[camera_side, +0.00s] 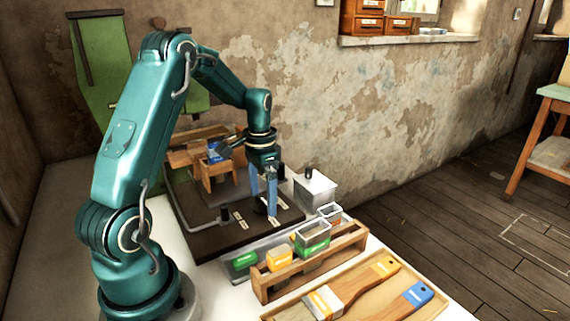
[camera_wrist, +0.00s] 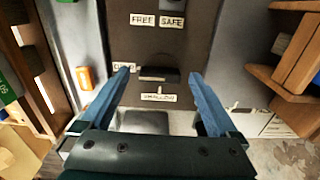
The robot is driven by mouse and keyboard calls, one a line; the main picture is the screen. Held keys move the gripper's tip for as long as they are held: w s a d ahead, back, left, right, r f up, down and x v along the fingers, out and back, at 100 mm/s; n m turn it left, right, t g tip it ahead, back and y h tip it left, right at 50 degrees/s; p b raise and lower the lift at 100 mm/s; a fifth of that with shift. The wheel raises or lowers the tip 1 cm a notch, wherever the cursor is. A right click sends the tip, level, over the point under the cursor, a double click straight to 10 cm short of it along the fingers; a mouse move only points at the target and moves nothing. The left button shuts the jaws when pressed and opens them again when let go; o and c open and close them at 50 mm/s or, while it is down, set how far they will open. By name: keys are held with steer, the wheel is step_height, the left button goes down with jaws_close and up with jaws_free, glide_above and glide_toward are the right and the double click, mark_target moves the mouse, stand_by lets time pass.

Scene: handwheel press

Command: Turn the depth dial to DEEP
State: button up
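The depth dial (camera_wrist: 158,75) is a small dark block on the dark press base, seen in the middle of the wrist view. The SHALLOW label (camera_wrist: 158,97) lies just below it, with a small light mark between them. The DEEP label (camera_wrist: 124,66) is to its left, partly hidden by a finger. My gripper (camera_wrist: 159,73) is open and points down, its two blue fingers on either side of the dial with gaps between. In the side view my gripper (camera_side: 264,203) is low over the base; the dial is mostly hidden there.
FREE (camera_wrist: 142,19) and SAFE (camera_wrist: 172,21) labels lie on the base. A grey metal box (camera_side: 315,190) stands right of the base. A bent metal handle (camera_side: 213,220) is at the left.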

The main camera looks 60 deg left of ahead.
mark_target(263, 199)
steer(key=shift+r, duration=2.6)
